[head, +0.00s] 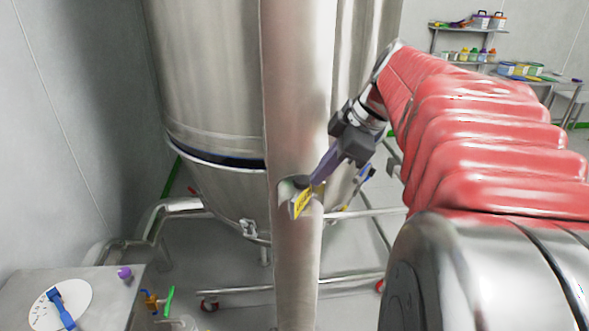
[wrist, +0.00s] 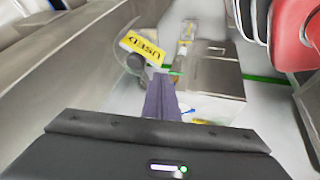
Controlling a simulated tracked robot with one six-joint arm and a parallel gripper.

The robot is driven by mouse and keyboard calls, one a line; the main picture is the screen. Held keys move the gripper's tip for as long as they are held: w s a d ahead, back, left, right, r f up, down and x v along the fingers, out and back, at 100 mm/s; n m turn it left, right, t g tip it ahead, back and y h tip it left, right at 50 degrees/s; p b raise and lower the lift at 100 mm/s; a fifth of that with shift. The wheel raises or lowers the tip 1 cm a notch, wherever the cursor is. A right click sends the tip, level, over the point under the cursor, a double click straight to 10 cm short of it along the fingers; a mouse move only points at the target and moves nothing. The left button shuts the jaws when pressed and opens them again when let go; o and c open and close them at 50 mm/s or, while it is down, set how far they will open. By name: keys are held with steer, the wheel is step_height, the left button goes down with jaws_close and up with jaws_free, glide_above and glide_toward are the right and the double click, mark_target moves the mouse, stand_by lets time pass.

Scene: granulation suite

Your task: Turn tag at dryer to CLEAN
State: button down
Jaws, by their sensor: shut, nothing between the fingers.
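The tag (head: 300,203) is a small yellow plate at the front of a vertical steel column. In the wrist view the yellow tag (wrist: 142,48) shows the word USED, tilted. My gripper (head: 315,182) reaches in from the right, and its dark fingers are shut with nothing between them. The fingertips are close beside the tag, just right of it and slightly above it in the head view. In the wrist view the gripper (wrist: 160,82) has its tips just below the tag. I cannot tell whether they touch it.
The steel column (head: 296,90) stands before a large steel vessel (head: 205,80). Pipes and a floor frame (head: 250,289) lie below. A table (head: 103,292) at lower left holds a white disc with a blue tool (head: 61,307). Stocked shelves (head: 465,62) stand at the back right.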

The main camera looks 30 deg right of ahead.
steer(key=s+a+f+m+h, duration=0.1)
steer(key=s+a+f+m, duration=0.4)
steer(key=a, duration=0.5)
steer(key=s+a+f+m+h, duration=0.1)
steer(key=s+a+f+m, duration=0.4)
steer(key=a, duration=0.5)
steer(key=shift+s+f+m+t+h, duration=0.25)
steer(key=shift+f+m+h, duration=0.2)
steer(key=shift+f, duration=0.3)
